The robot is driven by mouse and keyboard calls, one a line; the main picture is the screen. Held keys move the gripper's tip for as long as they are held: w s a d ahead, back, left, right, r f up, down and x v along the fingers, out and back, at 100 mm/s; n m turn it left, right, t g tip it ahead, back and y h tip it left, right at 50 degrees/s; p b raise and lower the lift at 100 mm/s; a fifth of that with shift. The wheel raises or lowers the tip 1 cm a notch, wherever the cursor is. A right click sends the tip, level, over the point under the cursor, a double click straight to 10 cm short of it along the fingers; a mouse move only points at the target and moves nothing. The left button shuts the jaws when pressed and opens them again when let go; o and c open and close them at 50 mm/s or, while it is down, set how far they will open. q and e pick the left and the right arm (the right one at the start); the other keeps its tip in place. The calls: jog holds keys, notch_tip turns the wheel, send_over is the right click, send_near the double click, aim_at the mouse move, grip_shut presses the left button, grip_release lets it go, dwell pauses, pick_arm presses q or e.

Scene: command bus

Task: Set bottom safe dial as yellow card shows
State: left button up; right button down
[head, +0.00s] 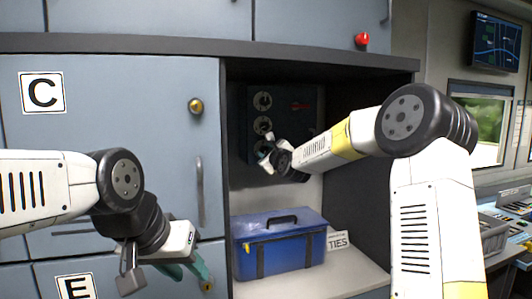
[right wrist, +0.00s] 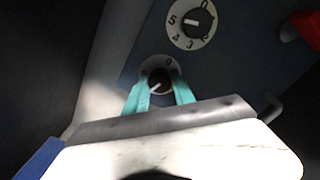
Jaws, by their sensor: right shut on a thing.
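The dark safe (head: 283,108) stands at the back of the open compartment, with its round dials in a column. The top dial (head: 262,101) and middle dial (head: 263,124) show; the bottom one is hidden behind my right gripper (head: 265,155). In the right wrist view, the teal fingers of my right gripper (right wrist: 160,92) are shut on the bottom dial's dark knob (right wrist: 160,80). Its white mark points down-left; a 0 shows above it, and its other numbers are hidden. My left gripper (head: 187,270) is open and empty, low at the left. I see no yellow card.
A blue toolbox (head: 279,242) stands on the shelf below the safe, with a TIES sign (head: 338,241) beside it. The locker door marked C (head: 110,130) is left of the compartment. A red handle (right wrist: 308,28) is on the safe's right.

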jog(key=shift+n, duration=0.3)
jog(key=n, duration=0.4)
jog(key=shift+n, duration=0.3)
jog(key=n, duration=0.4)
jog(key=shift+n, duration=0.3)
jog(key=n, duration=0.5)
jog(key=shift+f, duration=0.1)
jog(key=shift+n, duration=2.5)
jog(key=c, duration=1.1)
grip_release()
jog(key=shift+o, duration=0.2)
